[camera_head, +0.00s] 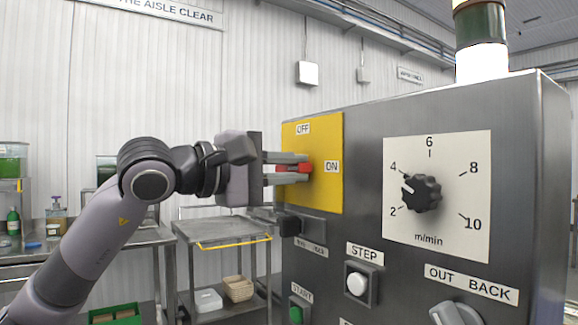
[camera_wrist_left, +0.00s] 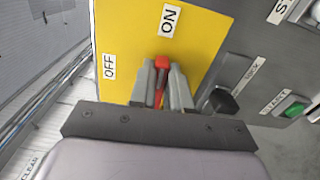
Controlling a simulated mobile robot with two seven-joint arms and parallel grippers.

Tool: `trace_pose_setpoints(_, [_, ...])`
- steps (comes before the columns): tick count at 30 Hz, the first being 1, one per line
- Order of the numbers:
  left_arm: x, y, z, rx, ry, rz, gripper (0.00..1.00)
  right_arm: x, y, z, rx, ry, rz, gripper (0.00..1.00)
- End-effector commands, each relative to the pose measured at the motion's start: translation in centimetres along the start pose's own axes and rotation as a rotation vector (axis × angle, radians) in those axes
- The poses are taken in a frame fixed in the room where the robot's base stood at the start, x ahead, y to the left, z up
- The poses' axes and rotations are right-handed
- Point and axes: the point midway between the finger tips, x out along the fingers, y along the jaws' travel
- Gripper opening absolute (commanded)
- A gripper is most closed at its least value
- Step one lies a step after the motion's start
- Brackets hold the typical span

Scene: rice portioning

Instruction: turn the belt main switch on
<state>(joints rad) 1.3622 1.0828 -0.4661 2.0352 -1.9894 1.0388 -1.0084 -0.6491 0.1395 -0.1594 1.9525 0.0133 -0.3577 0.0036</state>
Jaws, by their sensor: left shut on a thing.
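The belt main switch is a red handle (camera_head: 304,168) on a yellow plate (camera_head: 322,197) with the labels OFF at the top and ON at the right. My left gripper (camera_head: 300,168) reaches in from the left, its fingers above and below the handle and shut on it. In the left wrist view the red handle (camera_wrist_left: 162,63) sits between the fingertips (camera_wrist_left: 162,80), its tip towards the ON label (camera_wrist_left: 170,20). The OFF label (camera_wrist_left: 109,66) lies off to the side. The fingers hide part of the handle. My right gripper is not in view.
The grey control cabinet (camera_head: 365,130) carries a speed dial (camera_head: 422,193), a STEP button (camera_head: 357,284), a green START button (camera_head: 296,314) and a black knob (camera_head: 289,225) just below the yellow plate. A steel cart (camera_head: 222,231) stands behind my left arm.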

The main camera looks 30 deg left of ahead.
Motion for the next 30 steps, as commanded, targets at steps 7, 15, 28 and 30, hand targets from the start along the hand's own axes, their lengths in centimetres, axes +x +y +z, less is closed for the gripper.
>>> trace_pose_setpoints(7, [0.01, -0.14, 0.03, 0.057, -0.001, -0.001, 0.0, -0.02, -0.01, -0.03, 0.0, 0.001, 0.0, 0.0])
trace_pose_setpoints(15, [0.01, -0.17, 0.03, 0.07, -0.001, -0.001, 0.0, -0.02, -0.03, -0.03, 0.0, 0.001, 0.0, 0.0])
trace_pose_setpoints(28, [0.01, -0.16, 0.0, 0.068, 0.0, -0.001, 0.43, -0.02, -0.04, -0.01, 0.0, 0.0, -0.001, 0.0])
trace_pose_setpoints(30, [0.0, -0.15, 0.0, 0.067, 0.0, -0.001, 0.43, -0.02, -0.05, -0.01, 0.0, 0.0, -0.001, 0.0])
